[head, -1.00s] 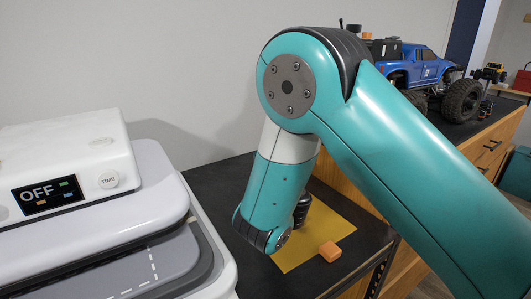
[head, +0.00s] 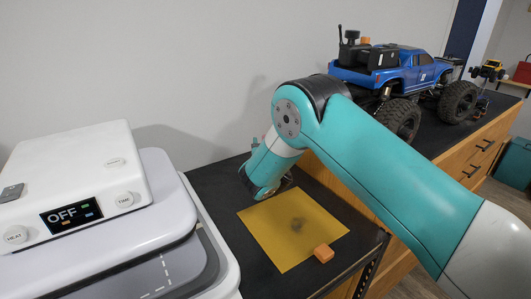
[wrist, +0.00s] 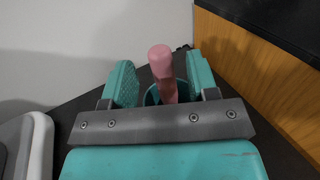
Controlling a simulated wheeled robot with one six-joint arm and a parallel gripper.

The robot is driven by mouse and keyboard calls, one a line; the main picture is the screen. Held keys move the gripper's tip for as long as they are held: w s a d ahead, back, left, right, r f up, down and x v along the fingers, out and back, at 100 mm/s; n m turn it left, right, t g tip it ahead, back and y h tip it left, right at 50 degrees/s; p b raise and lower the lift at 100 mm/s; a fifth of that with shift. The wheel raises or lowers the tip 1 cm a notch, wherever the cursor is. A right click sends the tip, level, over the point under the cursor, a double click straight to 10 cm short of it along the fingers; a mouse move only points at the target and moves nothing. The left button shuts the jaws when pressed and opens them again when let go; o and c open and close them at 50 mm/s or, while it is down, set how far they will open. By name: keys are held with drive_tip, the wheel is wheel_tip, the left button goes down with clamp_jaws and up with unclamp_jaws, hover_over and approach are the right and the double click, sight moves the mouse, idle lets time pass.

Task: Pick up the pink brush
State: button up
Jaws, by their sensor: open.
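The pink brush (wrist: 160,58) shows in the wrist view as a rounded pink handle standing up between the two teal fingers of my gripper (wrist: 158,70). The fingers are open, with a gap on both sides of the handle near its top. The handle's lower end goes down behind the grey bar of my gripper, by a teal rounded rim (wrist: 151,97); whether it stands inside that is hard to tell.
A white press (head: 75,180) with an OFF display stands at left. A blue crawler truck (head: 410,72) stands on the wooden cabinet (head: 470,160) at right.

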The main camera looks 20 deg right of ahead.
drive_tip(key=shift+w+d+p, duration=0.2)
drive_tip(key=shift+w+p, duration=0.15)
drive_tip(key=shift+w, duration=0.6)
drive_tip(key=shift+w+d+p, duration=0.15)
drive_tip(key=shift+w+p, duration=0.2)
drive_tip(key=shift+w, duration=0.55)
clamp_jaws()
drive_tip(key=shift+r, duration=0.1)
